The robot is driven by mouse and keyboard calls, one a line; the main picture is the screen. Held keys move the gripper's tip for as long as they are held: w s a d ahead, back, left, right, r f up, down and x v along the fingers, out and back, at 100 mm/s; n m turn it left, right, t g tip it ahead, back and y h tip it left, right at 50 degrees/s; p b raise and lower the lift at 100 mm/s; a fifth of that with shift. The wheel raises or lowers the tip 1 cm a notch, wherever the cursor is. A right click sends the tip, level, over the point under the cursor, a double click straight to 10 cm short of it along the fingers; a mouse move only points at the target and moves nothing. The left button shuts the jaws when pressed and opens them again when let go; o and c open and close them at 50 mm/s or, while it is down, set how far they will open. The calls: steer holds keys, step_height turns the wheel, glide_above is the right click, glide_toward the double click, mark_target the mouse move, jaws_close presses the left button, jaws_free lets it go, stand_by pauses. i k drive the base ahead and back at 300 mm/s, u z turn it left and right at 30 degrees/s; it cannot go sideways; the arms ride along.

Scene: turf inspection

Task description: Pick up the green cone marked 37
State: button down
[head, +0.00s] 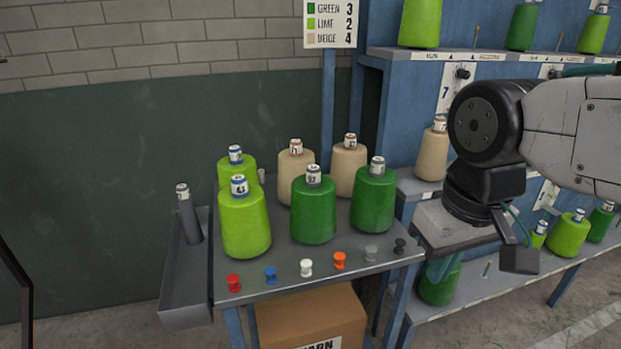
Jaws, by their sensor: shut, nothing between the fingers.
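Two dark green cones stand upright on the grey table (395,262). The front one (313,212) has a tube-top label that I cannot read surely. The right one (374,200) also has a label too small to read, so I cannot tell which is 37. My gripper (520,258) is at the right, beyond the table's right edge, in front of the blue rack. It is shut and empty, apart from the cones. The arm hides part of the rack.
Two lime cones (245,225) and two beige cones (346,170) crowd the green ones. Coloured pegs (339,260) line the table's front edge. A grey trough (186,275) holding a bare tube (188,215) is at left. The blue rack (440,92) holds more cones.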

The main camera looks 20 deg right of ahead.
mark_target(371, 208)
steer(key=z, duration=2.45)
steer(key=i, duration=1.7)
steer(key=u, duration=2.85)
steer(key=i, duration=0.5)
steer(key=z, duration=0.05)
